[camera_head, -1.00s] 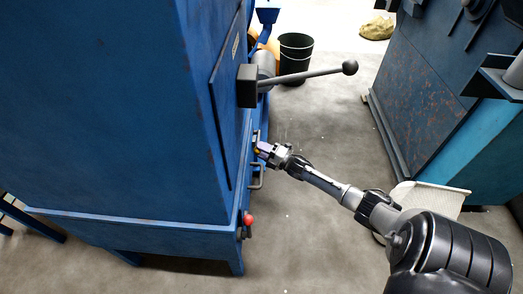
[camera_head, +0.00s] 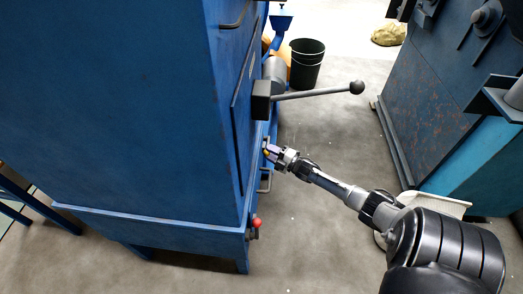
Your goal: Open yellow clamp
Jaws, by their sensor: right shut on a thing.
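The yellow clamp (camera_head: 266,152) shows as a small yellow spot on the side of the blue drum blaster cabinet (camera_head: 140,110). My right gripper (camera_head: 270,151) reaches it from the right and is shut on it; the fingers hide most of the clamp. How far the clamp is turned is too small to tell. My left gripper is not in view.
A dark lever with a round knob (camera_head: 357,87) juts from the cabinet above my right gripper. A metal handle (camera_head: 265,182) and a red knob (camera_head: 257,222) are below it. A black bin (camera_head: 306,65) stands behind.

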